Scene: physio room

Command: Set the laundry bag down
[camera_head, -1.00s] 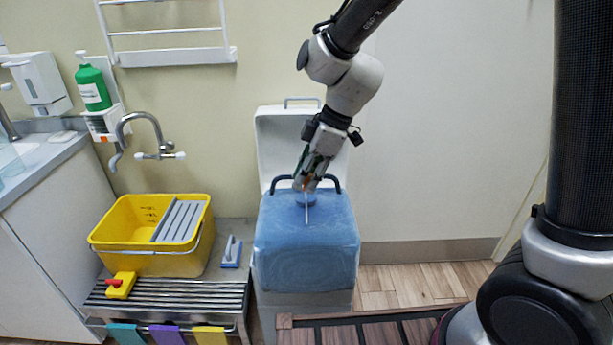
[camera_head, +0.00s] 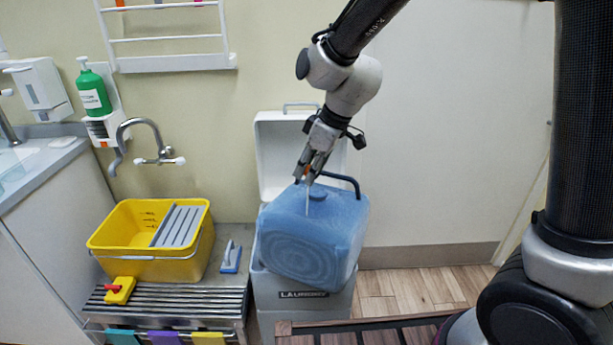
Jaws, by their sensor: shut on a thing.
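The laundry bag (camera_head: 312,238) is a blue, boxy, slightly see-through bundle with a round blue neck, a thin white strip on top and a dark curved handle. My gripper (camera_head: 309,181) is above it with its fingers shut on the top of the bag near the handle. The exact grip point is partly hidden by the fingers. The bag hangs tilted, its right side higher, over the white bin (camera_head: 303,299) marked LAUNDRY. The bin's lid (camera_head: 277,160) stands open behind the bag. Whether the bag touches the bin's rim is unclear.
A dark slatted frame (camera_head: 385,329) is in front right. Wooden floor (camera_head: 430,285) shows clear at right.

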